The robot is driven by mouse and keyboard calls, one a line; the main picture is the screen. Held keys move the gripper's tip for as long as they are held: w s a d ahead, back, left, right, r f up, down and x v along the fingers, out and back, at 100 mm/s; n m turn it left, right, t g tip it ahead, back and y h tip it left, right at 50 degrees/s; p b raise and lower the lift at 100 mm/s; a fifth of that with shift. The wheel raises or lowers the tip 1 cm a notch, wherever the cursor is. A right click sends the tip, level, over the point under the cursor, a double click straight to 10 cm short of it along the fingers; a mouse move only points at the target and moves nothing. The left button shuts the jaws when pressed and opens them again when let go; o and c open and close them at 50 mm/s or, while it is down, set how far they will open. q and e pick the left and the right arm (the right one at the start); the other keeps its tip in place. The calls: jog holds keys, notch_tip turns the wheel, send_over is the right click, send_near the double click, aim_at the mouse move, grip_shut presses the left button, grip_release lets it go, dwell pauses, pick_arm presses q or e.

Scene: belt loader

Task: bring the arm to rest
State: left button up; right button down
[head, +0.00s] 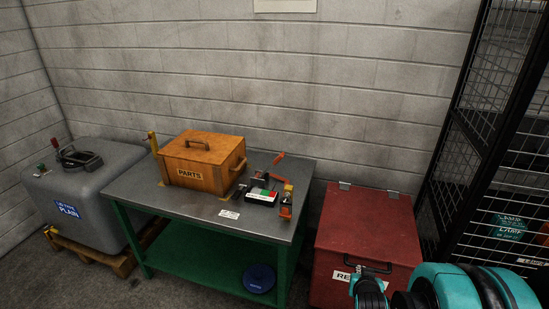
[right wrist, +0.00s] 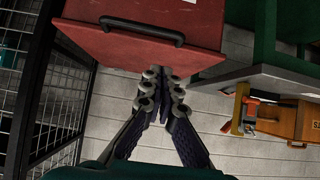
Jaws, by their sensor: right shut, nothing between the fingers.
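My right arm (head: 455,288) enters the head view at the bottom right in teal and black, in front of the red chest. My right gripper (right wrist: 164,85) shows in the right wrist view, with its fingers together and nothing between them. It is in front of the red chest (head: 368,232), which also shows in the right wrist view (right wrist: 140,42) with its black handle. I cannot tell whether the fingertips touch the chest. My left gripper is in neither view.
A metal table (head: 215,210) with a green frame carries a wooden PARTS box (head: 203,165) and a small device with orange parts (head: 262,192). A grey tank (head: 85,190) stands on a pallet at left. A black mesh cage (head: 490,150) bounds the right side.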

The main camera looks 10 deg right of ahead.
jog(key=s+a+r+n+g+y, duration=0.1)
jog(key=s+a+r+n+y, duration=0.1)
jog(key=s+a+r, duration=0.3)
jog(key=s+a+r+n+g+y, duration=0.1)
jog(key=s+a+r+n+y, duration=0.2)
jog(key=a, duration=1)
jog(key=s+r, duration=0.2)
jog(key=s, duration=0.2)
jog(key=shift+a+g, duration=0.3)
jog(key=shift+a, duration=0.1)
